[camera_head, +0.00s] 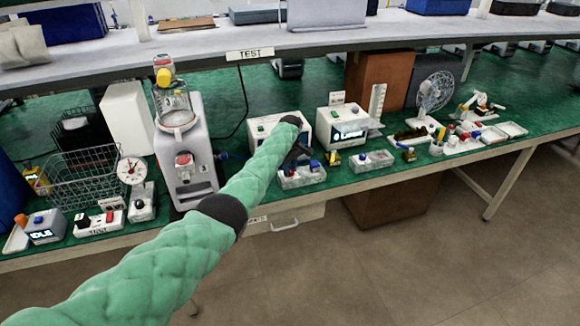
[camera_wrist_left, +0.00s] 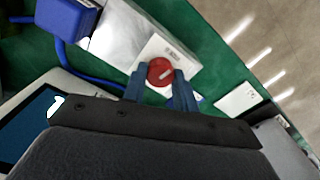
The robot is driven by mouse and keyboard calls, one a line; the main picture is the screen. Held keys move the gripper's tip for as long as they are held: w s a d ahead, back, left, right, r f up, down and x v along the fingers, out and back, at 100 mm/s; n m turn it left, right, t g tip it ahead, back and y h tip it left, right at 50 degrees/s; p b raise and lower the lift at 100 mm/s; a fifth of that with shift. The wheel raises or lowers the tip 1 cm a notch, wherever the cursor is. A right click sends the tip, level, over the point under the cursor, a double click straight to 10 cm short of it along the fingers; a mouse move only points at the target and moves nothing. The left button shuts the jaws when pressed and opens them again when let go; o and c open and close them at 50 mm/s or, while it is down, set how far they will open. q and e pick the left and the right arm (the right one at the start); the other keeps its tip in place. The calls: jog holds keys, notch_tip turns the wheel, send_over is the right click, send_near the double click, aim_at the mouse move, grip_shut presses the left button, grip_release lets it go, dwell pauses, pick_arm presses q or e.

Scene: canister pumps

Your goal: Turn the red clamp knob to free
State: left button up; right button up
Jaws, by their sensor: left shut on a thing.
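The red clamp knob (camera_wrist_left: 160,71) is round with a pale pointer bar across its top. In the left wrist view it sits on a white block with a barcode label (camera_wrist_left: 177,53). My left gripper (camera_wrist_left: 160,77) has its two dark blue fingers on either side of the knob and is shut on it. In the head view my left gripper (camera_head: 297,154) is low over the bench, in front of a white box; the knob cannot be made out clearly there. My right gripper is not in view.
A blue hose (camera_wrist_left: 63,62) and a blue block (camera_wrist_left: 68,16) lie beside the knob's block. A white device with a screen (camera_head: 343,127) stands to the right, a tall grey machine (camera_head: 199,150) to the left. The bench's front edge is close; the floor (camera_head: 400,260) is clear.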

aim_at(290, 170)
pick_arm(q)
jog(key=shift+r+n, duration=0.1)
jog(key=shift+n, duration=0.8)
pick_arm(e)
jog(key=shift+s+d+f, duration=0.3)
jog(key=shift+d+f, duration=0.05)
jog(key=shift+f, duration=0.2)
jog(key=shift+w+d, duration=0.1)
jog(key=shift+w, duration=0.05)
pick_arm(q)
jog(key=o, duration=1)
jog(key=shift+c, duration=0.2)
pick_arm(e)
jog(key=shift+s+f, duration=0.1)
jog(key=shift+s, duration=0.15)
